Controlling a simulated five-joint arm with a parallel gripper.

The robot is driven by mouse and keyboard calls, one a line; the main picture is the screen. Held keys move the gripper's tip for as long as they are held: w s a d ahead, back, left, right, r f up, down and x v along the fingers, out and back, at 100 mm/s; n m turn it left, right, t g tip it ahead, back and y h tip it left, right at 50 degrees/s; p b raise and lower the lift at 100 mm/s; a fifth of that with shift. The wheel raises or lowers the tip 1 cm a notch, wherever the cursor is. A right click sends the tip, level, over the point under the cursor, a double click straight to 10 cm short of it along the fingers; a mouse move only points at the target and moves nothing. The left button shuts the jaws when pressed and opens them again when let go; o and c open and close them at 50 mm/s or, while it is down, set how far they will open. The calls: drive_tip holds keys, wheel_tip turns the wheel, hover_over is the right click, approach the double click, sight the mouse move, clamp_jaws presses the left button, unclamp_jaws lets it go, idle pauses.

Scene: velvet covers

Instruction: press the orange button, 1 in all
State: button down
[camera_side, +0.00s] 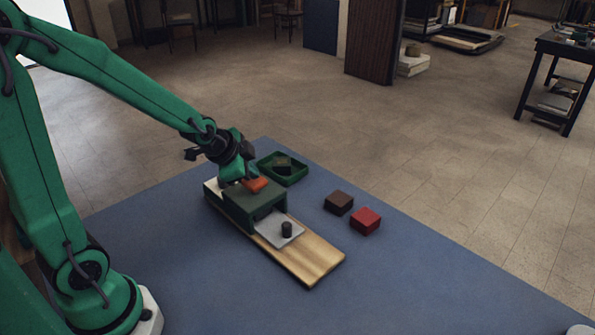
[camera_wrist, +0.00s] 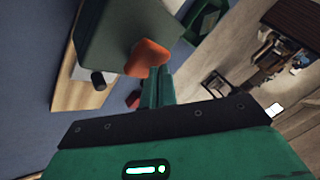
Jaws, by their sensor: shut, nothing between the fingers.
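The orange button (camera_side: 256,184) is on top of a dark green box (camera_side: 262,208) that stands on a wooden board. My gripper (camera_side: 240,184) is shut and empty, low over the box top and right beside the button. In the wrist view the shut fingertips (camera_wrist: 159,70) are close against the orange button (camera_wrist: 147,56). I cannot tell whether they touch it or whether it is pressed down. A second, smaller orange patch (camera_wrist: 133,99) shows left of the fingers in the wrist view; what it belongs to is unclear.
A grey plate with a dark knob (camera_side: 287,229) sticks out of the box over the wooden board (camera_side: 311,263). A green tray (camera_side: 297,177) stands behind the box. A brown block (camera_side: 338,202) and a red block (camera_side: 365,221) lie to the right. The blue mat's front right is clear.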

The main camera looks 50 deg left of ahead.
sight(252, 181)
drive_tip(key=shift+r, duration=0.55)
drive_tip(key=shift+r, duration=2.55)
drive_tip(key=s+d+r+n+g, duration=0.1)
drive_tip(key=s+d+r+n, duration=0.1)
drive_tip(key=s, duration=0.6)
drive_tip(key=s+d+r+n+h, duration=0.1)
drive_tip(key=s+d+r+n, duration=0.2)
drive_tip(key=s, duration=0.5)
drive_tip(key=d+n, duration=0.1)
drive_tip(key=n, duration=0.1)
drive_tip(key=shift+s+d+n+g, duration=0.15)
drive_tip(key=shift+s+n+g, duration=0.15)
drive_tip(key=shift+s+g, duration=0.1)
drive_tip(key=shift+r, duration=0.1)
